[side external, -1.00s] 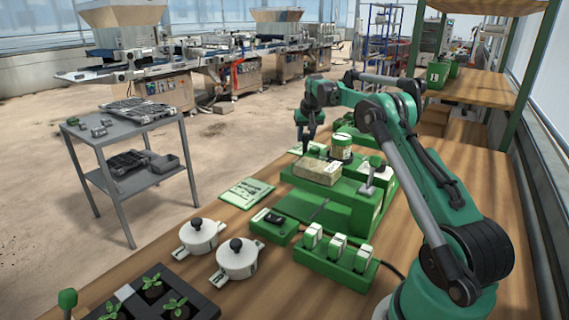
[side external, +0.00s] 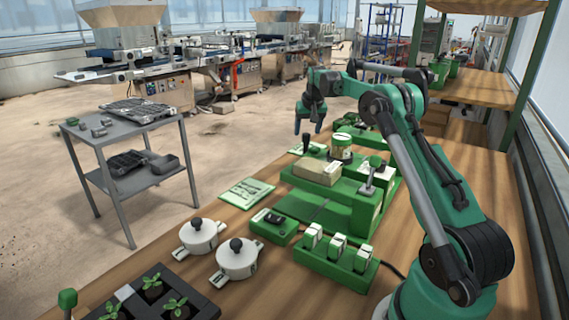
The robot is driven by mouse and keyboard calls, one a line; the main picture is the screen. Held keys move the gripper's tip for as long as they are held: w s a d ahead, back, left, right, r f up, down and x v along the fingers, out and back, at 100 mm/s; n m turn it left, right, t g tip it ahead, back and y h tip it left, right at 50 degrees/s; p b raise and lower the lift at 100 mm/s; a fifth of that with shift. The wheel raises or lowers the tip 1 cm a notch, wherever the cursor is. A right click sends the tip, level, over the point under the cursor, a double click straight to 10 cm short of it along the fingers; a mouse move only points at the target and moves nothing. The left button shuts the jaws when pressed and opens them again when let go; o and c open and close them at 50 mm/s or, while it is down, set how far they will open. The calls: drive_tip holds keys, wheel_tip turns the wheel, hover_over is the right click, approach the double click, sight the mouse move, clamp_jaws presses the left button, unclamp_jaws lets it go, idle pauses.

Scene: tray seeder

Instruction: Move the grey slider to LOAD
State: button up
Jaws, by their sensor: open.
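My gripper (side external: 309,128) hangs in the air with its fingers pointing down, open and empty. It is above and apart from a black-knobbed lever (side external: 306,141) at the far left end of the green seeder. A grey upright handle (side external: 369,177) stands on the right part of the green seeder body (side external: 350,202); it may be the grey slider, but I cannot tell for sure. My gripper is well away from this handle. The LOAD mark is too small to read.
A beige block (side external: 318,172) and a green-and-white jar (side external: 341,148) sit by the seeder. In front are a switch box (side external: 274,226), a row of white switches (side external: 336,248), two lidded pots (side external: 237,260) and a card (side external: 247,191). A seedling tray (side external: 203,305) is at the front left.

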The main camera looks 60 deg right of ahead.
drive_tip(key=v, duration=0.3)
drive_tip(key=shift+r, duration=0.1)
